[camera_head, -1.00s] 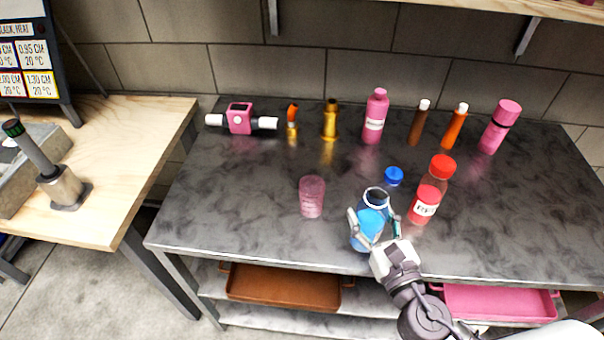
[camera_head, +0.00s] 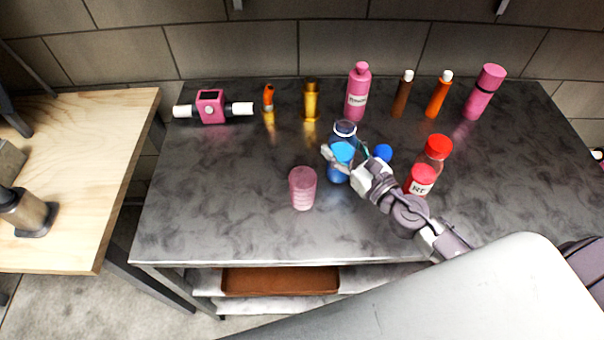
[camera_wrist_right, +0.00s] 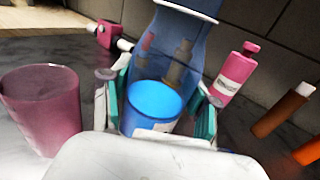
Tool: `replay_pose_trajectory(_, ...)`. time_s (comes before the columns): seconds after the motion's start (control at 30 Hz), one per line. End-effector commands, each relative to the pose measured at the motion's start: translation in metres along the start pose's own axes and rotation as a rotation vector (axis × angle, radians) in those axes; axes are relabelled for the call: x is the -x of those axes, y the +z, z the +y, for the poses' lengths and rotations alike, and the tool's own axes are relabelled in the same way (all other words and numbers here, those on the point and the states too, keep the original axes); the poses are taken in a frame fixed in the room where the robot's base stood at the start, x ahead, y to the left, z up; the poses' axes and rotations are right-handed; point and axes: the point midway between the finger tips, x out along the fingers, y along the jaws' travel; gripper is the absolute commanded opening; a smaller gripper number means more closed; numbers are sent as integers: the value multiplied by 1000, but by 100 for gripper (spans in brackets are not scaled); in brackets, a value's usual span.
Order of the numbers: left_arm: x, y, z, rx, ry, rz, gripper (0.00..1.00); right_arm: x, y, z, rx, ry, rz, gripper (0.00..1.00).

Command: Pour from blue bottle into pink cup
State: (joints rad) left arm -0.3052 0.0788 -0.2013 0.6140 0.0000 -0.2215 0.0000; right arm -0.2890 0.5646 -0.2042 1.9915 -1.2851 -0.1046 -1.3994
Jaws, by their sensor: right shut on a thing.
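The clear blue bottle (camera_head: 343,134) with bright blue liquid stands about upright, with its mouth open at the top. My right gripper (camera_head: 345,160) is shut around its lower body; in the right wrist view the bottle (camera_wrist_right: 178,50) sits between the two fingers (camera_wrist_right: 160,105). I cannot tell whether its base touches the table. The pink translucent cup (camera_head: 302,188) stands upright on the table, left of and nearer than the bottle. The cup (camera_wrist_right: 42,108) also shows left of the gripper in the right wrist view. My left gripper is not in view.
A blue cap (camera_head: 383,152) and a red-capped bottle (camera_head: 422,170) stand close to my right arm. A pink bottle (camera_head: 358,95) and several other containers line the back of the dark table (camera_head: 210,220). The table left of the cup is clear.

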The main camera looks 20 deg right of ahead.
Motion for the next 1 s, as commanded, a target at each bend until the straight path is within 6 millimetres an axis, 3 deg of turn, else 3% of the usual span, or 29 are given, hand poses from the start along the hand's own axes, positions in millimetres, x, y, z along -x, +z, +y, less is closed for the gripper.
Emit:
replay_pose_trajectory(0.4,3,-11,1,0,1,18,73,0,6,2,149,-1,-11,12)
replay_pose_trajectory(1.0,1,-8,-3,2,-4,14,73,0,4,10,449,-1,-25,12)
